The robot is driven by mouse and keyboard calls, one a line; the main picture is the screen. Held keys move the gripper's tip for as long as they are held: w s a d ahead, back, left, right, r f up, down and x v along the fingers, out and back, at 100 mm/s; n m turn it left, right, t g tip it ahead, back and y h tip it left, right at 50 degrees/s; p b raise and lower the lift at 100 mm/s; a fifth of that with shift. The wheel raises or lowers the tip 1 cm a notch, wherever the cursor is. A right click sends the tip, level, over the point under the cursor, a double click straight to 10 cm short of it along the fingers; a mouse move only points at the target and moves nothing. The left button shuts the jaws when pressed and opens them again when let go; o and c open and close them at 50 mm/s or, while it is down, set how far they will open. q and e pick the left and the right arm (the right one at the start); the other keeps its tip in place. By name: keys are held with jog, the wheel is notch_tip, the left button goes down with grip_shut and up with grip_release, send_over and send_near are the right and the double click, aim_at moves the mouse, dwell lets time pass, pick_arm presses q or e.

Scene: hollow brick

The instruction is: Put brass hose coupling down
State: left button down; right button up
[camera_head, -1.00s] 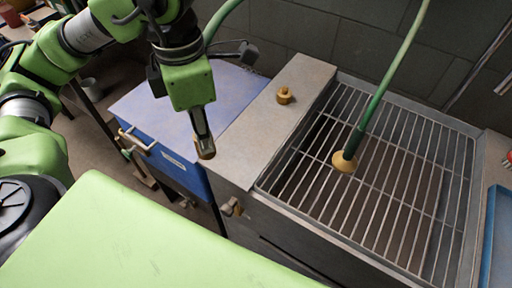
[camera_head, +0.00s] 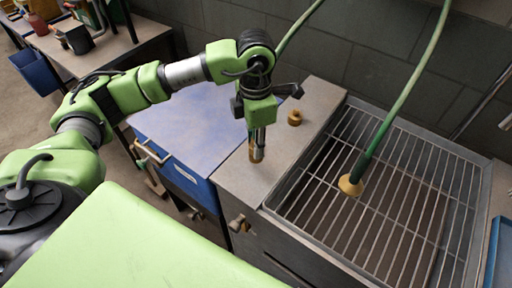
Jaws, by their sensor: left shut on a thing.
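My left gripper (camera_head: 257,142) points down over the grey metal ledge (camera_head: 238,182) beside the sink. It is shut on a small brass piece, the brass hose coupling (camera_head: 256,154), which shows at its fingertips. I cannot tell whether the coupling touches the ledge. Most of it is hidden between the fingers. A second small brass fitting (camera_head: 294,118) stands on the ledge, behind and to the right of the gripper, apart from it. My right gripper is not in view.
A green hose (camera_head: 400,103) hangs with its brass end (camera_head: 350,186) over the wire grate (camera_head: 385,225) on the right. A blue cabinet (camera_head: 190,115) stands left of the ledge. A tap (camera_head: 239,222) sticks out at the front. The ledge's front part is clear.

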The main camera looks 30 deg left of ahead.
pick_arm(q)
notch_tip(320, 180, down, 2)
jog(key=shift+f+p, duration=0.15)
jog(key=shift+p, duration=0.55)
jog(key=shift+f, duration=0.4)
jog(key=shift+w+f, duration=0.1)
jog(key=shift+f, duration=0.1)
jog(key=c, duration=1.7)
grip_release()
